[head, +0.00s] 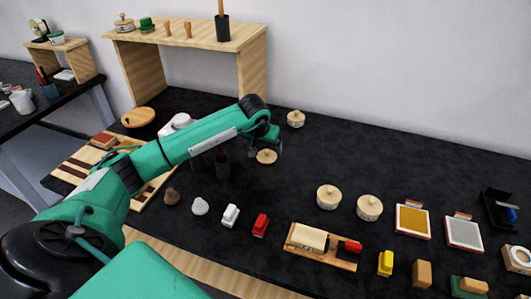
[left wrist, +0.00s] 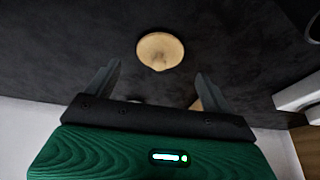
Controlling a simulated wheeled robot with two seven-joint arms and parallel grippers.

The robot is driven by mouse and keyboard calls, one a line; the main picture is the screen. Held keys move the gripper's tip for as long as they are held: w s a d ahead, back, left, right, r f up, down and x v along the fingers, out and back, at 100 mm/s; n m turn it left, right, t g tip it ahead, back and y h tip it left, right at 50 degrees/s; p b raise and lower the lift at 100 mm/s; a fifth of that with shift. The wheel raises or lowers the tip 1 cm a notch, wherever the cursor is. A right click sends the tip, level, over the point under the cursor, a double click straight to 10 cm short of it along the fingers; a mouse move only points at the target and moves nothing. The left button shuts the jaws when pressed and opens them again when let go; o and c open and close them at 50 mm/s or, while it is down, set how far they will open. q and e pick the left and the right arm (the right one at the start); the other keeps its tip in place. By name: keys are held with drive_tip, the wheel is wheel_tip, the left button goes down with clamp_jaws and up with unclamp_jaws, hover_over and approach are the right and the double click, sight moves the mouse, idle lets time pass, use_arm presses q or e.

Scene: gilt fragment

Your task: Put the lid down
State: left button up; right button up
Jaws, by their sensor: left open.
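A round pale wooden lid (head: 267,157) with a small knob lies on the black tabletop. My left gripper (head: 265,144) is just above and behind it. In the left wrist view, the lid (left wrist: 160,48) shows beyond the gap between my two spread fingertips (left wrist: 158,70), apart from both fingers. The left gripper is open and empty. My right gripper is in neither view.
A lidded round pot (head: 296,120) stands behind the gripper. Two more lidded pots (head: 328,198) (head: 369,208) stand to the right. Dark cups (head: 222,166) are close to my forearm. A wooden shelf (head: 252,62) stands at the back.

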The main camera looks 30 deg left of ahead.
use_arm(q)
drive_tip(key=v, duration=0.7)
drive_tip(key=shift+b, duration=0.45)
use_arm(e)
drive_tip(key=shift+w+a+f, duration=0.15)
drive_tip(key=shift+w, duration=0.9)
use_arm(q)
drive_tip(key=shift+s, duration=0.1)
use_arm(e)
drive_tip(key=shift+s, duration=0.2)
